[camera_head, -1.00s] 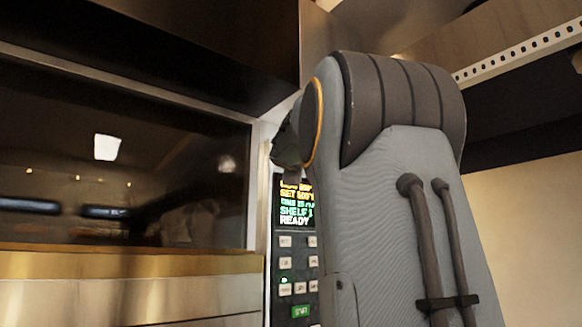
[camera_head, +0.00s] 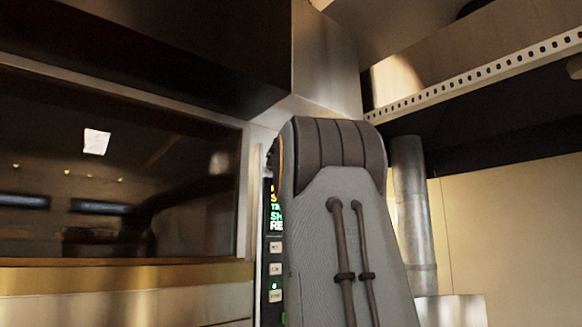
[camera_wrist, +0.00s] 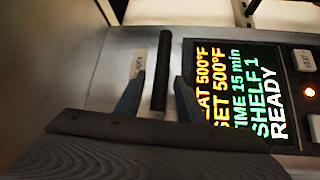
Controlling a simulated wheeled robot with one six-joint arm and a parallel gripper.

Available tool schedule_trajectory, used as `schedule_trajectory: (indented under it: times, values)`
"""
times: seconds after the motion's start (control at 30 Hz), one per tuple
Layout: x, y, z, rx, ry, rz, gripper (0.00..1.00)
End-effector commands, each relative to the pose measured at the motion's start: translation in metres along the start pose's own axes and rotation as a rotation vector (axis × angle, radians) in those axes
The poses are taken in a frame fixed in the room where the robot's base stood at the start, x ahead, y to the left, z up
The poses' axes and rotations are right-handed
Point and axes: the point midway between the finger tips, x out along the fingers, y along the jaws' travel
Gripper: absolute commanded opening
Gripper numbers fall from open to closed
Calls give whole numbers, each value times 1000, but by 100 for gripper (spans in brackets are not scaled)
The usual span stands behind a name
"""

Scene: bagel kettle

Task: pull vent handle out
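The vent handle (camera_wrist: 161,72) is a dark upright bar on the brushed metal front in the wrist view. A small pale label (camera_wrist: 139,63) is just left of it. My gripper (camera_wrist: 160,80) has its two blue-grey fingers apart, one on each side of the handle. A narrow gap shows between the bar and each finger, so it is not clamped. How deep the bar sits between the fingers I cannot tell. In the head view my arm hides the gripper and the handle.
A lit control display (camera_wrist: 232,88) reading READY is right of the handle, with buttons beside it. The display is partly hidden in the head view (camera_head: 275,210). A dark oven window (camera_head: 120,170) is at left. A perforated rail (camera_head: 470,77) and a metal pipe (camera_head: 412,210) are at right.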

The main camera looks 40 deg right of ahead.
Motion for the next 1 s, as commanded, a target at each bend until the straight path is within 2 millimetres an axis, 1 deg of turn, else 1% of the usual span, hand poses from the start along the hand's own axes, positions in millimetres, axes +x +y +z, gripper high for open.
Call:
schedule_trajectory:
  times: [0.2, 0.27, 0.4, 0.43, 0.67, 0.77, 1.0]
  values:
    - [0, -1, -1, 0, 1, 0, 36]
    - [0, -1, -1, 0, 2, -1, 26]
    - [0, -1, -1, 0, 2, -1, 2]
    - [0, -1, -1, 0, 2, -1, 0]
    - [-2, 0, 1, 0, 1, 0, 0]
    - [-11, 2, 10, 1, 0, 0, 0]
    - [-41, 11, 41, 0, 0, 0, 0]
